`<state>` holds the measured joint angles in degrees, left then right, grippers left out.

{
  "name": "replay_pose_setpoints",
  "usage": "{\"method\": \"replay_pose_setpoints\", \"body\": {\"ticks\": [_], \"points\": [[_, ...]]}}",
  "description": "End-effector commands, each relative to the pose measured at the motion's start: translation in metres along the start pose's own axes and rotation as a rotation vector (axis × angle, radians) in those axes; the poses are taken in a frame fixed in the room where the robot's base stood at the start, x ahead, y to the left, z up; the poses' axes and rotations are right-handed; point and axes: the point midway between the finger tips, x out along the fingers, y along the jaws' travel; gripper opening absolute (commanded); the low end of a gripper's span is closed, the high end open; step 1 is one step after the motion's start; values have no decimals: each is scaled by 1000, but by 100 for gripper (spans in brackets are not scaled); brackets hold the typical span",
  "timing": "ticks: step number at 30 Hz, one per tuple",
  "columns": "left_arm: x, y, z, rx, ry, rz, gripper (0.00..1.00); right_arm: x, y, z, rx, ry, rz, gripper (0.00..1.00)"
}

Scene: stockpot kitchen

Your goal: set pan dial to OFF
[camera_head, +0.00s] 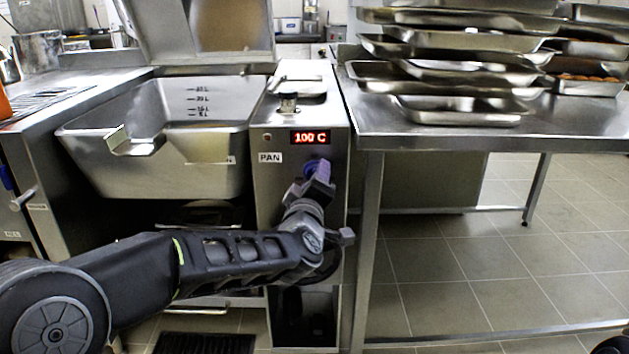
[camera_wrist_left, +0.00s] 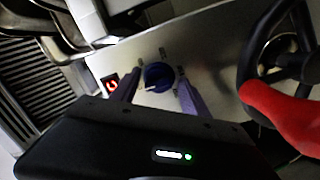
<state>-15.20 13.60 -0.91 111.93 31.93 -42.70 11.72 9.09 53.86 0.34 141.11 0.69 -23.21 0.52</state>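The pan dial (camera_head: 311,166) is a blue knob on the front of the steel control column, below the red display (camera_head: 310,138) reading 100 C and right of the PAN label (camera_head: 270,158). My left gripper (camera_head: 318,176) is in front of the dial and hides part of it. In the left wrist view the dial (camera_wrist_left: 157,77) sits between the two parted fingertips of my left gripper (camera_wrist_left: 159,78), with a small gap seeming to show on each side. Contact cannot be told. Marks surround the dial, but its setting is not readable. My right gripper is not in view.
The tilting pan (camera_head: 160,175) stands left of the column with its lid (camera_head: 205,30) raised. A steel table (camera_head: 430,125) with stacked trays (camera_head: 455,75) stands at right. In the left wrist view a black wheel with a red part (camera_wrist_left: 275,105) is close at right.

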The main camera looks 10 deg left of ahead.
Motion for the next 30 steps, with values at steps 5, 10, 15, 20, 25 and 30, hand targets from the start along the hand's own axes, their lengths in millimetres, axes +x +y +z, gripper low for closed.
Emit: {"method": "replay_pose_setpoints", "body": {"ticks": [5,10,15,20,25,30], "points": [[0,1,0,0,1,1,58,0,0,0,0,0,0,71],[-2,1,0,1,1,2,58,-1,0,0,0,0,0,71],[-18,2,-1,1,-1,2,58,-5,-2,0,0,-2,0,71],[-44,3,-2,1,0,3,58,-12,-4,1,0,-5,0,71],[-69,2,-1,0,0,2,58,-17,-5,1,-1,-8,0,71],[-78,1,0,0,0,1,58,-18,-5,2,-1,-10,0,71]]}}
